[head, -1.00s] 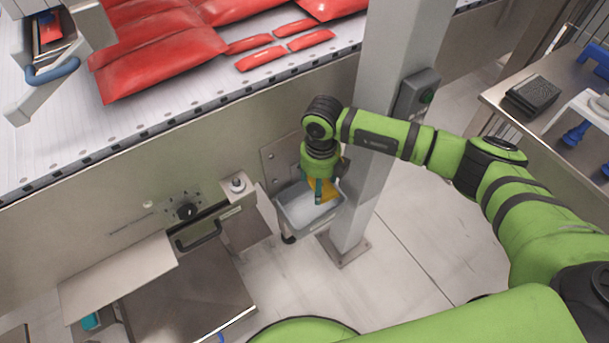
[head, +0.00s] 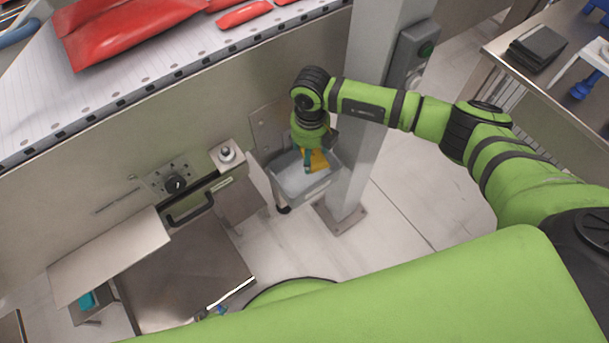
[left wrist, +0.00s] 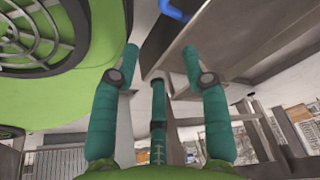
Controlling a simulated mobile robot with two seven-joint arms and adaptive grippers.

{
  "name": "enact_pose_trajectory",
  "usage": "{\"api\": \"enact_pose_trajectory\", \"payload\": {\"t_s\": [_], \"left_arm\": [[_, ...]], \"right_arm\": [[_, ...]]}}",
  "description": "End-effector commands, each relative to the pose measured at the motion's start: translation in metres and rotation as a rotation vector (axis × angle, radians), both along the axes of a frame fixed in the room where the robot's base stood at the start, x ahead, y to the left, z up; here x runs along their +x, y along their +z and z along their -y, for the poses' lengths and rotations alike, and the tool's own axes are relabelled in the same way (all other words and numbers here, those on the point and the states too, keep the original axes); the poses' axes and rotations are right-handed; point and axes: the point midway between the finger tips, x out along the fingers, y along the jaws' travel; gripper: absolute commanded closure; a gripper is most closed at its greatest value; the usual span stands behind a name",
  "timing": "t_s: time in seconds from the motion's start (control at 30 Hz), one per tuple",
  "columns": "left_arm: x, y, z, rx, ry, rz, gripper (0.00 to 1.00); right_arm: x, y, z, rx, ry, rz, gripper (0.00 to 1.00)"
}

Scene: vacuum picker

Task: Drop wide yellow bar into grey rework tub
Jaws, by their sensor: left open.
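The wide yellow bar (head: 319,160) is at the fingers of my right gripper (head: 311,161) in the head view. The gripper points down and appears shut on the bar. Both are over the grey rework tub (head: 300,190), toward its back right. The tub is fixed at the machine's side beside a post, and its visible floor looks bare. The gripper hides part of the bar. My left gripper (left wrist: 161,52) is open and empty in the left wrist view, with its teal fingers apart.
A conveyor (head: 120,95) with red packs (head: 130,25) runs at upper left. A steel table (head: 540,70) is at upper right. A drawer handle (head: 190,208) projects left of the tub.

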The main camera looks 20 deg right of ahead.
Motion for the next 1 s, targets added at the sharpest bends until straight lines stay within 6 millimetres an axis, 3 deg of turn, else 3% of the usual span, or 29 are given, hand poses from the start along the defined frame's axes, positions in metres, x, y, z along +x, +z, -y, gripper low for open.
{"api": "enact_pose_trajectory", "payload": {"t_s": [0.2, 0.6, 0.63, 0.7, 1.0], "left_arm": [[0.019, -0.003, 0.001, -0.005, -0.003, 0.043, 0.54], [0.028, 0.000, 0.001, -0.006, -0.006, 0.064, 0.54], [0.028, 0.000, 0.001, -0.006, -0.006, 0.064, 0.54], [0.028, 0.000, 0.001, -0.006, -0.006, 0.063, 0.54], [0.027, -0.001, 0.001, -0.005, -0.006, 0.062, 0.54]], "right_arm": [[0.000, -0.011, 0.000, 0.000, 0.001, 0.000, 0.64], [0.000, -0.012, 0.000, 0.000, 0.001, 0.000, 0.64], [0.000, -0.012, 0.000, 0.000, 0.001, 0.000, 0.28], [0.000, -0.012, 0.000, 0.000, 0.001, 0.000, 0.04], [0.000, -0.012, 0.000, 0.000, 0.001, 0.000, 0.04]]}}
